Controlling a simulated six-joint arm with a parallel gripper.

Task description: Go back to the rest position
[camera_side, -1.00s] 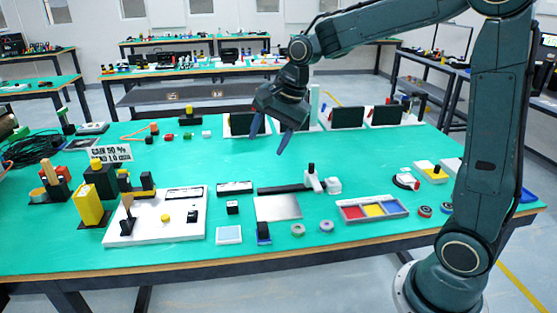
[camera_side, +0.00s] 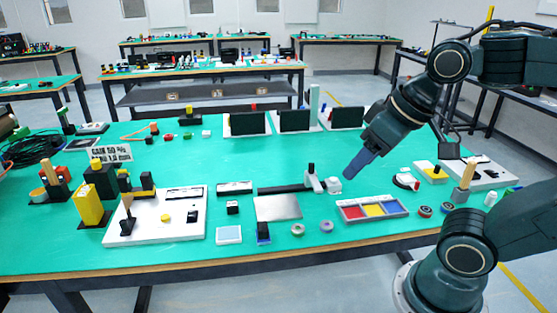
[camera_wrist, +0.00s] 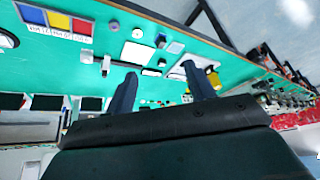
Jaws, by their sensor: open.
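My gripper (camera_side: 360,163) is in the air above the right half of the green table (camera_side: 300,158), to the right of the dark mini conveyor (camera_side: 285,188) and beyond the colour tray. In the side view its blue fingers overlap and point down to the left. In the wrist view my gripper (camera_wrist: 160,88) shows its two fingers wide apart, with nothing between them but the table and small parts far off. It touches nothing.
A tray with red, yellow and blue compartments (camera_side: 342,208) lies near the front edge. A white board with parts (camera_side: 150,232) and a yellow block (camera_side: 88,203) stand at the left. Dark panels (camera_side: 295,121) stand at the back. Free green table lies at the middle left.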

